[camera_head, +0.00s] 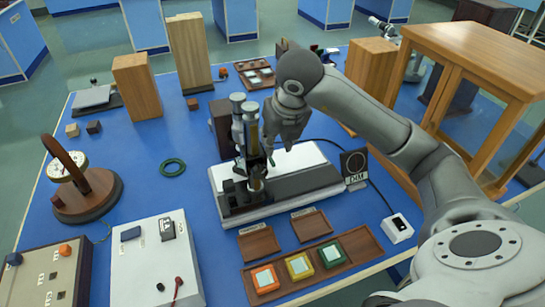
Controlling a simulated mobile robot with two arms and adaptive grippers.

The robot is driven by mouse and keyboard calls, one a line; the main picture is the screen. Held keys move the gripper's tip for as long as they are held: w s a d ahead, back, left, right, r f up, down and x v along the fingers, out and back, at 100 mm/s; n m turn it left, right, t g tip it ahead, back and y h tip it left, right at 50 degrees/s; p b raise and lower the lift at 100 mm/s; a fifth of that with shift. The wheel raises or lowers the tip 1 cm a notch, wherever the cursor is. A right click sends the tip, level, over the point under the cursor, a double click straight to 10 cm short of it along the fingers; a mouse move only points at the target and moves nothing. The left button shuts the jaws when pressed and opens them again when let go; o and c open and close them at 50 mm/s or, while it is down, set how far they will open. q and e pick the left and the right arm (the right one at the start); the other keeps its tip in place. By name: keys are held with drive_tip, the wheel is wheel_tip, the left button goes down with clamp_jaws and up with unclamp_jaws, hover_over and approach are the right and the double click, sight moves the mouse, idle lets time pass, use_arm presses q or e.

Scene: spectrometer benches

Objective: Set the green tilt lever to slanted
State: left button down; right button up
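The spectrometer-like instrument (243,135) stands upright on a white and dark base (290,195) in the middle of the blue bench. A small green piece (258,182) shows low on the instrument's front; it looks like the green tilt lever, but it is too small to tell its angle. My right gripper (279,153) points down just right of the instrument's column, above the base. Its fingertips look apart with nothing between them. Whether it touches the instrument cannot be told. My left gripper is not in view.
A dark sign plate (354,166) and a white switch box (397,227) stand to the right. A wooden tray (345,246) with coloured tiles lies in front. A green ring (172,167) lies left on clear blue surface. Wooden blocks (137,87) stand behind; a wooden cabinet (470,65) is at right.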

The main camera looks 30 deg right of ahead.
sight(272, 159)
drive_tip(key=x, duration=0.8)
drive_tip(key=shift+w+d+f+p, duration=0.1)
drive_tip(key=shift+w+f+p, duration=0.05)
drive_tip(key=shift+f+p, duration=0.2)
clamp_jaws()
